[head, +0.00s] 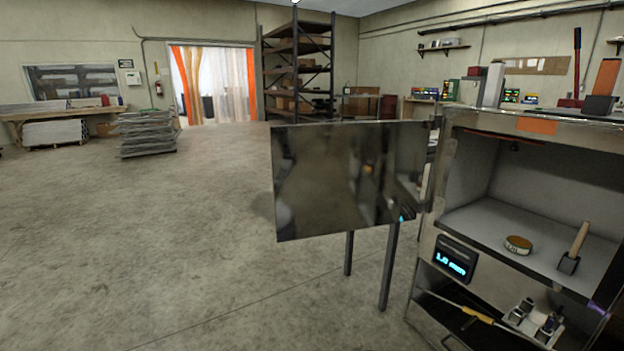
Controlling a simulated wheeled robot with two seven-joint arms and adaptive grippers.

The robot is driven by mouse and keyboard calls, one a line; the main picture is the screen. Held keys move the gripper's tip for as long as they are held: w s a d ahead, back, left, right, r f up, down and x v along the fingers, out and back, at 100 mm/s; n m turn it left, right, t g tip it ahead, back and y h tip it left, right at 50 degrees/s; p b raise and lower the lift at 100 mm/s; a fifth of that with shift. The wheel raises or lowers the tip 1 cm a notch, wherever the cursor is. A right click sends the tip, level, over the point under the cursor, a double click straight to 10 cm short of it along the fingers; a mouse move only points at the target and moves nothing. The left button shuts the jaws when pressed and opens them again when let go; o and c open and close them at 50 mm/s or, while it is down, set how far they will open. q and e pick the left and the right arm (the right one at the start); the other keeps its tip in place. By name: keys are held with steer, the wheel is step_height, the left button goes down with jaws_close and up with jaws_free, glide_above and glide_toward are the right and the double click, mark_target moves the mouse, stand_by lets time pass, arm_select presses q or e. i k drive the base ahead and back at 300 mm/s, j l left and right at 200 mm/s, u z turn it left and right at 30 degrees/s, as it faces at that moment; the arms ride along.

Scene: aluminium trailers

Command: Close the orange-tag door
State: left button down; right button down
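The door (345,182) is a dark, shiny metal panel. It stands wide open, swung out to the left from the cabinet (433,225), with its right edge near the cabinet's left front post. An orange tag (536,126) is on the cabinet's top front edge, above the open compartment. The compartment's shelf (475,217) holds a round tin (518,245) and a wooden-handled tool (573,248). Neither of my grippers shows in the head view.
A small display (455,260) is on the cabinet front below the shelf. A lower bay holds a yellow-handled tool (463,312) and metal parts. Two dark posts (389,268) show below the door. The concrete floor (190,230) at left is clear.

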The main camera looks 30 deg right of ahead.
mark_target(330, 177)
steer(key=i+u, duration=0.4)
steer(key=i, duration=0.4)
steer(key=i+j+z, duration=0.1)
steer(key=i, duration=0.3)
steer(key=i+j+z, duration=0.15)
steer(key=i, duration=0.3)
steer(key=i+z, duration=0.25)
steer(key=z, duration=0.2)
steer(key=i+j+z, duration=0.1)
steer(key=i+z, duration=0.15)
steer(key=z, duration=0.2)
steer(key=i+z, duration=0.2)
steer(key=z, duration=0.25)
steer(key=i+j+z, duration=0.15)
steer(key=z, duration=0.3)
steer(key=i+j+z, duration=0.1)
steer(key=z, duration=0.3)
steer(key=i+j+z, duration=0.1)
steer(key=j+z, duration=0.2)
steer(key=z, duration=0.15)
steer(key=i+j+z, duration=0.15)
steer(key=z, duration=0.3)
steer(key=i+j+z, duration=0.1)
steer(key=j+z, duration=0.2)
steer(key=z, duration=0.15)
steer(key=i+j+z, duration=0.1)
steer(key=j+z, duration=0.2)
steer(key=i+j+z, duration=0.1)
steer(key=j+z, duration=0.2)
steer(key=j, duration=0.25)
